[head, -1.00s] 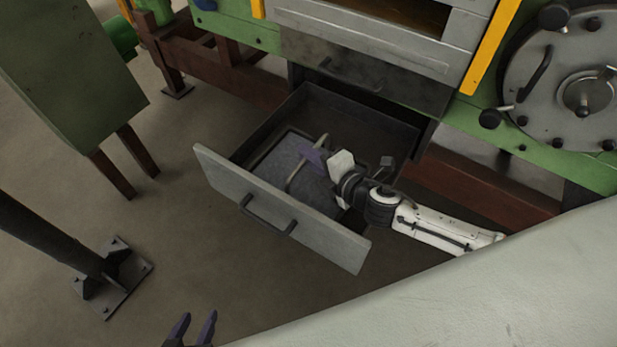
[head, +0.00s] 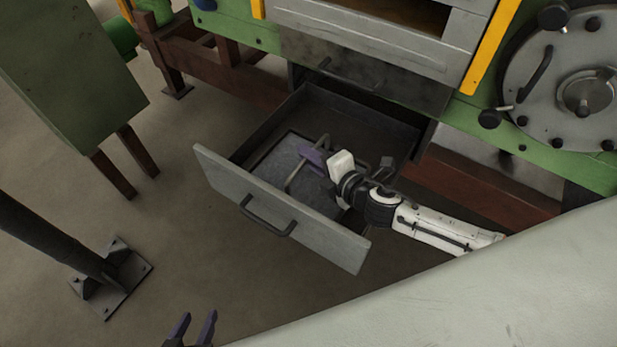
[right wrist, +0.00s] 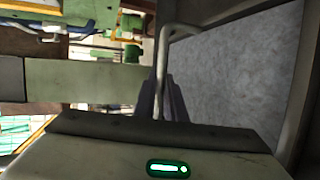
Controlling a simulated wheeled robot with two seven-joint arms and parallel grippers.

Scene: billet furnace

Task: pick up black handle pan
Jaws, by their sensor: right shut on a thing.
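The pan is a shallow grey tray (head: 298,166) lying in the open drawer, with a thin bar handle (head: 297,175) arching over it. In the right wrist view the pan's grey floor (right wrist: 235,70) fills the right side, and its handle (right wrist: 162,70) runs down to my fingers. My right gripper (head: 312,157) reaches into the drawer and is shut on the handle; it also shows in the right wrist view (right wrist: 162,102). Part of the pan is hidden behind my right arm. My left gripper (head: 194,328) is at the bottom edge, empty, with its fingers apart.
The drawer front (head: 280,210), with its own dark handle (head: 266,216), stands between the pan and the open floor. The furnace body (head: 375,50) rises behind the drawer. A green cabinet (head: 70,80) and a post on a bolted base plate (head: 112,275) stand at the left.

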